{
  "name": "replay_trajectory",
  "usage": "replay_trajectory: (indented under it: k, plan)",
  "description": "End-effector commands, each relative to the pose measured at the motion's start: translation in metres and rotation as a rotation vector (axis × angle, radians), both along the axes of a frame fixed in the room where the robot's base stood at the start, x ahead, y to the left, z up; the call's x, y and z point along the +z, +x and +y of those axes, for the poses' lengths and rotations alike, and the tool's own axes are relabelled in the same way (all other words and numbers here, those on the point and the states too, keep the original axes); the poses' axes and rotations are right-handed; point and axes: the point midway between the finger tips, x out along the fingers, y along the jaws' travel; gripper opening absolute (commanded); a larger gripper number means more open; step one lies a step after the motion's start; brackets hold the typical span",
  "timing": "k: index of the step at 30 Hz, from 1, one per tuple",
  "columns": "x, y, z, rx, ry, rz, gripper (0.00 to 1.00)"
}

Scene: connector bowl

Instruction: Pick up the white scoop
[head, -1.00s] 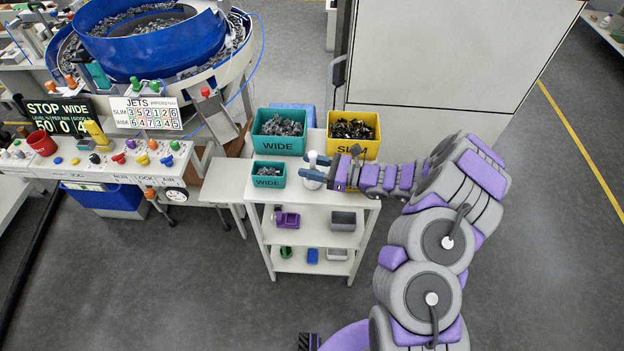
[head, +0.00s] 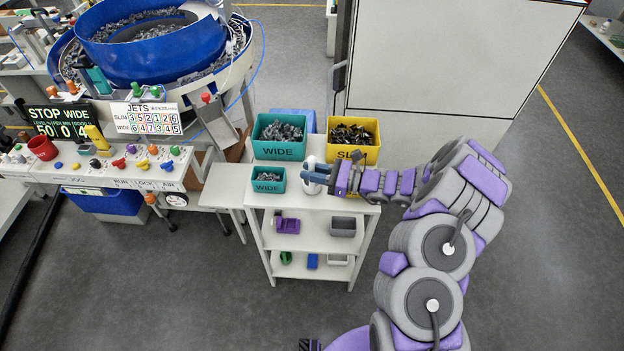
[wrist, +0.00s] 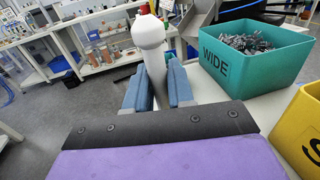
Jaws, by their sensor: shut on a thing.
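The white scoop (head: 310,186) is upright at the front right of the white shelf unit's top, beside the small teal bin. In the wrist view its rounded white top and stem (wrist: 151,38) stand between the blue fingers. My gripper (head: 319,174) reaches in from the right and is shut on the scoop; it also shows in the wrist view (wrist: 158,86). The scoop's lower part is hidden in the wrist view, and I cannot tell whether it touches the shelf top.
A large teal WIDE bin (head: 279,153) and a yellow SLIM bin (head: 366,154) stand close behind the scoop. A small teal WIDE bin (head: 268,187) is to its left. The shelves below hold small containers. A blue bowl feeder (head: 140,50) stands at the back left.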

Motion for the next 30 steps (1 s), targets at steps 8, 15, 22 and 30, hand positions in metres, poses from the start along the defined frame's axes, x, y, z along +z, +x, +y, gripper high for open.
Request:
replay_trajectory:
  k: [8,15,22,30]
  plan:
    - [0.014,0.0,0.0,0.0,0.002,-0.001,0.0]
    - [0.04,-0.008,-0.006,-0.003,0.004,0.002,0.0]
    - [0.044,-0.053,-0.035,-0.007,0.003,0.003,0.0]
    - [0.048,-0.103,-0.066,-0.006,0.001,0.003,0.0]
